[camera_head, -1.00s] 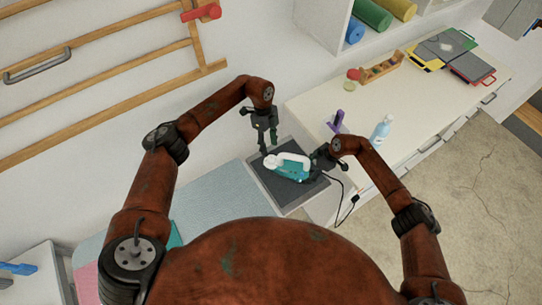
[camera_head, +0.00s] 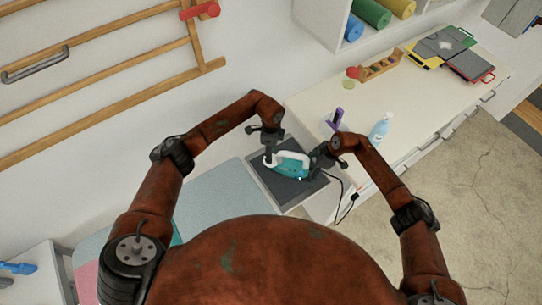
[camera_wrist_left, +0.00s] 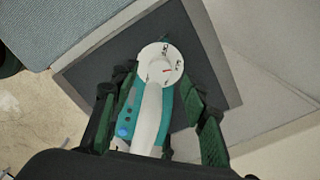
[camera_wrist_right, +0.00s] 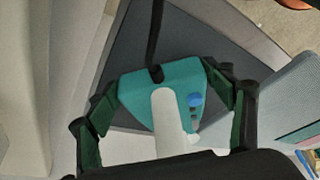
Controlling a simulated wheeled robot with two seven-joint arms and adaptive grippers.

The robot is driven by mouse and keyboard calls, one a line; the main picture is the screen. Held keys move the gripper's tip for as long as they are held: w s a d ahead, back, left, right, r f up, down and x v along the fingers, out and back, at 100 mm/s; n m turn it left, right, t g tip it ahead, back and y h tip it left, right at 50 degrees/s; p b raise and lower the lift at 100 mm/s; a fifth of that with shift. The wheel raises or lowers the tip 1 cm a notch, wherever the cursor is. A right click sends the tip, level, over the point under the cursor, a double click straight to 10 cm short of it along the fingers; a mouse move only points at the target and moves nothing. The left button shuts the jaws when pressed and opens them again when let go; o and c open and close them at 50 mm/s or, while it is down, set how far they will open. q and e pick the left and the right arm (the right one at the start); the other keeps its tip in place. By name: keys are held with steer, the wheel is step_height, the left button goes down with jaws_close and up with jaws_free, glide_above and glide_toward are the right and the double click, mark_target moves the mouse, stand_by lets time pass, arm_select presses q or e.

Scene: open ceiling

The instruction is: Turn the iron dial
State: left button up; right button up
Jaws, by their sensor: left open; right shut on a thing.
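The teal and white iron (camera_head: 291,166) lies on the dark grey mat (camera_head: 275,187). In the left wrist view its round white dial (camera_wrist_left: 161,63), with a red mark, faces up at the far end of the white handle (camera_wrist_left: 147,119). My left gripper (camera_head: 270,157) is open, with its fingers on either side of the iron near the dial; I cannot tell if they touch it. My right gripper (camera_head: 315,163) is shut on the iron's rear end, where the cord leaves it. In the right wrist view its green fingers (camera_wrist_right: 168,95) flank the teal body (camera_wrist_right: 158,86).
A black cord (camera_head: 352,187) runs from the iron over the mat's right edge. A purple item (camera_head: 336,119) and a light blue bottle (camera_head: 380,131) stand on the white counter (camera_head: 330,96) behind. A blue-grey pad (camera_head: 225,200) lies left of the mat.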

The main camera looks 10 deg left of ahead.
arm_select(q)
steer(key=shift+f, duration=1.6)
steer(key=shift+c, duration=0.7)
jaws_close()
steer(key=shift+m, duration=0.3)
steer(key=m, duration=0.3)
steer(key=shift+m, duration=2)
